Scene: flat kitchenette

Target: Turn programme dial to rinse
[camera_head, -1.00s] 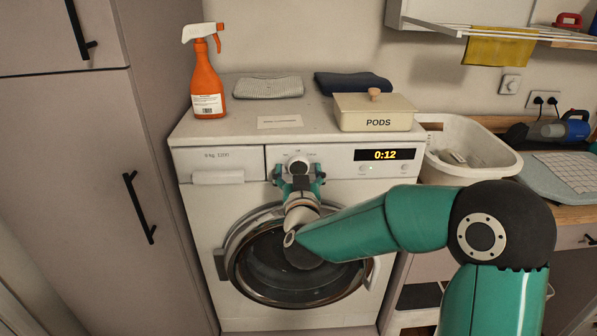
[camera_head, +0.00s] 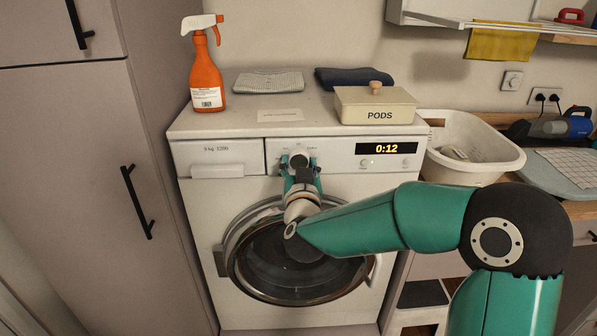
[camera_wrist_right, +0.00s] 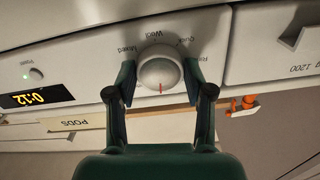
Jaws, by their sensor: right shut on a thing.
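The programme dial (camera_head: 298,160) is a round pale knob on the front panel of the white washing machine (camera_head: 200,215). In the right wrist view the dial (camera_wrist_right: 160,72) appears upside down with the machine. Its red mark points down in that picture, toward the machine's top. Labels such as Mixed, Wool and Quick lie around it; another beside the finger is partly hidden, and I cannot read it fully. My right gripper (camera_head: 301,172) is shut on the dial, one finger on each side; its fingers also show in the wrist view (camera_wrist_right: 158,80). My left gripper is not in view.
The display (camera_head: 386,148) reads 0:12. On top stand an orange spray bottle (camera_head: 206,80), a PODS box (camera_head: 375,104) and folded cloths (camera_head: 268,81). The round door (camera_head: 300,280) is closed below my right arm. A laundry basket (camera_head: 470,160) stands at the right.

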